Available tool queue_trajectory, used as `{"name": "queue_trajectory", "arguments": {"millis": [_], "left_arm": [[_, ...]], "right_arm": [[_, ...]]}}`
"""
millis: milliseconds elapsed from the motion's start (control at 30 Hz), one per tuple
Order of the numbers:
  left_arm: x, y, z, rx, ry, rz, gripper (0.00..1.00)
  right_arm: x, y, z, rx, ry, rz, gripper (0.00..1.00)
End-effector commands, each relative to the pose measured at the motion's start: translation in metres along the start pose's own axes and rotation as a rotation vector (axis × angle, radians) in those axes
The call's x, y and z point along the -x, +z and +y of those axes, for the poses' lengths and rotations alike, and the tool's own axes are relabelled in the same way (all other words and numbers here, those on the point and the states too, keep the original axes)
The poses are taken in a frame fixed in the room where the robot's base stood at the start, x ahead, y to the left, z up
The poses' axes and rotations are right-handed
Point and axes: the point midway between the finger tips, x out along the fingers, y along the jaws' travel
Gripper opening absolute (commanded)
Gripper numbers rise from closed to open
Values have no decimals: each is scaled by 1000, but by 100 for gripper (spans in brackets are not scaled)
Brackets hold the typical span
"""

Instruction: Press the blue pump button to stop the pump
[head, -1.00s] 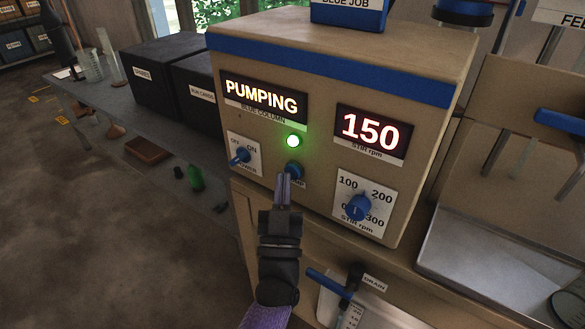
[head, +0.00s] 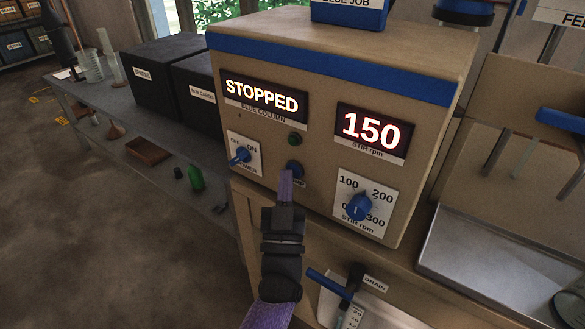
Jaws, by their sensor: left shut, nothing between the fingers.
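The blue pump button (head: 295,167) sits on the front of a beige control box (head: 420,125), partly hidden behind my left gripper. My left gripper (head: 286,176) is shut and empty, its fingertips just below and in front of the button. I cannot tell whether they touch it. The display (head: 263,99) above reads STOPPED, over the label BLUE COLUMN. The round indicator lamp (head: 294,139) above the button is dark. My right gripper is not in view.
A blue power switch (head: 241,156) is left of the button. A stir dial (head: 359,207) is to the right, below a display (head: 371,133) reading 150. A drain valve with a blue handle (head: 329,283) is below. Black boxes (head: 160,75) stand on the left bench.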

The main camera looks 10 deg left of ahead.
Motion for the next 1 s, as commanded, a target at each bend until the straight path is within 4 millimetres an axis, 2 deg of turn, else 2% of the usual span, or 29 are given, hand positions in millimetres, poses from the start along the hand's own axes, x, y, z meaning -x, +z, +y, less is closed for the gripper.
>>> {"name": "queue_trajectory", "arguments": {"millis": [400,700,1000], "left_arm": [[6,-7,-6,-1,0,0,0],[34,-31,-27,-1,0,1,0],[47,-34,-35,-1,0,1,0]], "right_arm": [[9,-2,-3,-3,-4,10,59],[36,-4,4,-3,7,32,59],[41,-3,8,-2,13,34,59]]}}
